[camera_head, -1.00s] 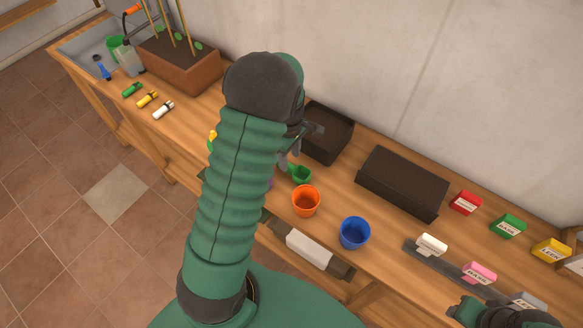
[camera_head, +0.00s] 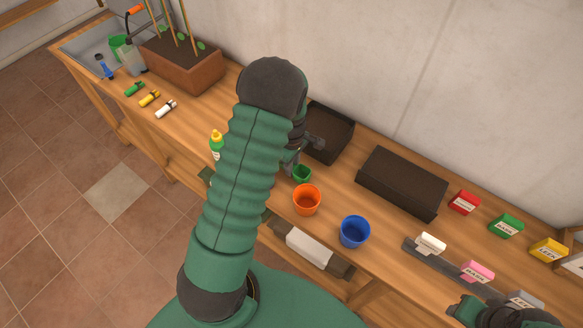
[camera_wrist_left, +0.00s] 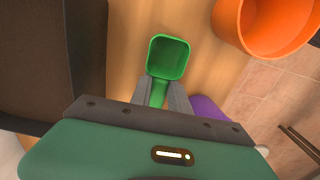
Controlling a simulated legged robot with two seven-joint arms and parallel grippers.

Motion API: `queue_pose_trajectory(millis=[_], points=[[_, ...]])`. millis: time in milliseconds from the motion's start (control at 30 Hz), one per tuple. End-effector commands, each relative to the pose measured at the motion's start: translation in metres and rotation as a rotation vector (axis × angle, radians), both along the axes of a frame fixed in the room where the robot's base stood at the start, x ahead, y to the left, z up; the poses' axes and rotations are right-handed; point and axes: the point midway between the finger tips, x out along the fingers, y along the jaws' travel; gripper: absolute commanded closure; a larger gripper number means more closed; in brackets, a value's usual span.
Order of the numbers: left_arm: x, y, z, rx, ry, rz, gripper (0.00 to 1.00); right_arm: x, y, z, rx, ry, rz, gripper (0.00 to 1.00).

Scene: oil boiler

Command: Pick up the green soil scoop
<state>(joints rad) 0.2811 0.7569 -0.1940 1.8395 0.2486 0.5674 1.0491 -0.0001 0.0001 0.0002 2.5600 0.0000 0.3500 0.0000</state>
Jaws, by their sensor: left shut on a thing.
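The green soil scoop (camera_head: 302,174) is near the middle of the workbench in the head view, next to the orange pot. It also shows in the left wrist view (camera_wrist_left: 168,57), with its square hollow end pointing away from the gripper. My left gripper (camera_head: 289,163) is shut on the scoop's handle. Its two fingers (camera_wrist_left: 159,92) lie on either side of the handle in the left wrist view. I cannot tell whether the scoop is clear of the bench. My right gripper (camera_head: 508,316) is partly visible at the bottom right; its jaws are unclear.
An orange pot (camera_head: 307,199) and a blue pot (camera_head: 355,232) stand right of the scoop. A dark tray (camera_head: 333,137) is behind it, with a dark box (camera_head: 403,182) farther right. Several seed packets line the right side. A yellow-capped bottle (camera_head: 216,143) stands left of my arm.

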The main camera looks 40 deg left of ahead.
Motion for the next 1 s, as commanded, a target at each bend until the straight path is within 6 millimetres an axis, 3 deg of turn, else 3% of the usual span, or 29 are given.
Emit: queue_pose_trajectory(millis=[333, 700, 1000], points=[[0.000, 0.000, 0.007, 0.000, -0.001, -0.001, 1.00, 0.000, 0.000, 0.000, 0.000, 0.000, 0.000, 0.64], [0.001, 0.000, 0.087, 0.000, -0.003, -0.001, 1.00, 0.000, 0.000, -0.003, 0.000, 0.000, 0.000, 0.64], [0.001, 0.000, 0.100, 0.000, 0.001, -0.001, 1.00, 0.000, 0.000, -0.003, 0.000, 0.000, 0.000, 0.64]])
